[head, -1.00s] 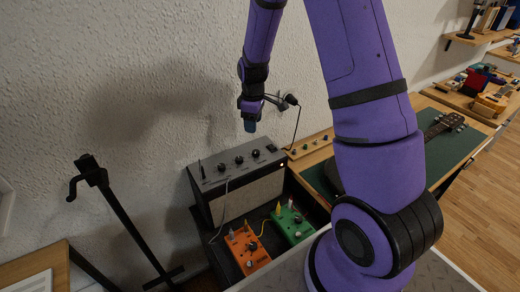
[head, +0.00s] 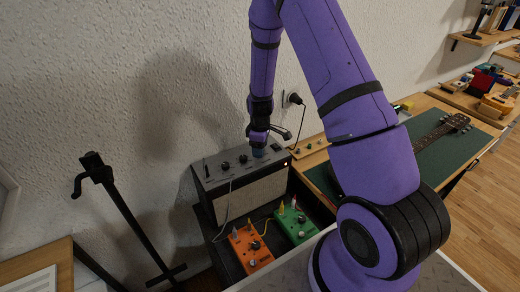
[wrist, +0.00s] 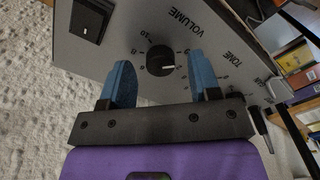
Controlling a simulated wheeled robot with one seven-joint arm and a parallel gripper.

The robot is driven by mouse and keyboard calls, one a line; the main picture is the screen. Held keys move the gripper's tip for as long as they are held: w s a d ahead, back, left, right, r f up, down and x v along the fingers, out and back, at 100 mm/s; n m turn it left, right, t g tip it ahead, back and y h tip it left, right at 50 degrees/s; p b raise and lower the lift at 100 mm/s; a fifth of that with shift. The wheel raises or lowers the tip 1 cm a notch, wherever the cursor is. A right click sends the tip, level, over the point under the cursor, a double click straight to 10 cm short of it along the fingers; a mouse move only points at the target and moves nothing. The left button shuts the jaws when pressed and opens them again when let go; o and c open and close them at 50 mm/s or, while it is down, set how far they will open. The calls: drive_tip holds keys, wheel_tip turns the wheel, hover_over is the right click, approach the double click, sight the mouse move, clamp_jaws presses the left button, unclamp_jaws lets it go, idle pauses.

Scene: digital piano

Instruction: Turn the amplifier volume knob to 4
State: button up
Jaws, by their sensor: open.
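The grey amplifier (head: 247,190) stands against the wall with a row of dark knobs along its top panel. In the wrist view the black volume knob (wrist: 160,59), with a white pointer line, sits below the printed word VOLUME. The line points right; the number it meets is not legible. My gripper (wrist: 160,63) is open, its blue fingers on either side of the knob; contact cannot be told. In the head view my gripper (head: 258,151) is at the panel's right part and hides the volume knob there.
A black rocker switch (wrist: 91,20) lies left of the knob. Other knobs (head: 243,158) stand along the panel. Orange (head: 251,248) and green (head: 295,224) pedals with cables sit in front. A wall plug (head: 294,99) is behind my wrist.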

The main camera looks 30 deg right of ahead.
drive_tip(key=shift+f, duration=0.45)
drive_tip(key=c, duration=0.9)
drive_tip(key=shift+m, duration=0.3)
